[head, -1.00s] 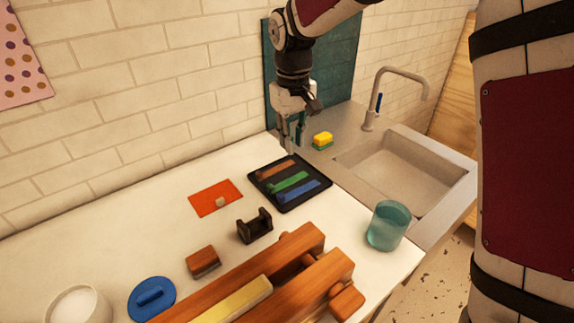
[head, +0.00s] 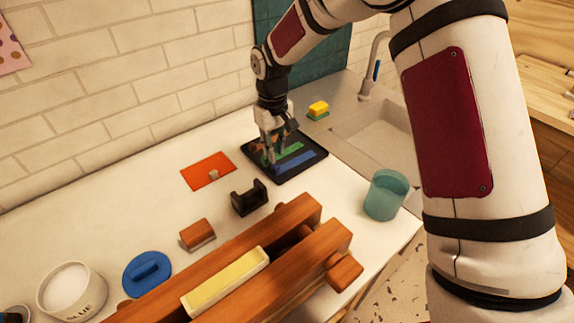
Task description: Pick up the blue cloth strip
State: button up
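The blue cloth strip (head: 297,160) lies flat on the black tray (head: 287,175), at its near right side. A green strip (head: 290,151) lies beside it, and a brown strip, mostly hidden behind my gripper, lies at the far left side. My gripper (head: 271,157) points down over the left part of the tray, near the left ends of the strips. Its fingers look apart, with nothing seen between them. I cannot tell whether the fingertips touch the tray.
A teal cup (head: 385,195) stands right of the tray by the sink (head: 380,140). A black holder (head: 249,196) and an orange sheet (head: 208,171) lie left of the tray. A large wooden vise-like piece (head: 290,262) fills the front. A sponge (head: 318,109) sits behind.

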aim_at(276, 166)
jog(key=f, duration=0.5)
jog(key=shift+s, duration=0.2)
jog(key=c, duration=0.4)
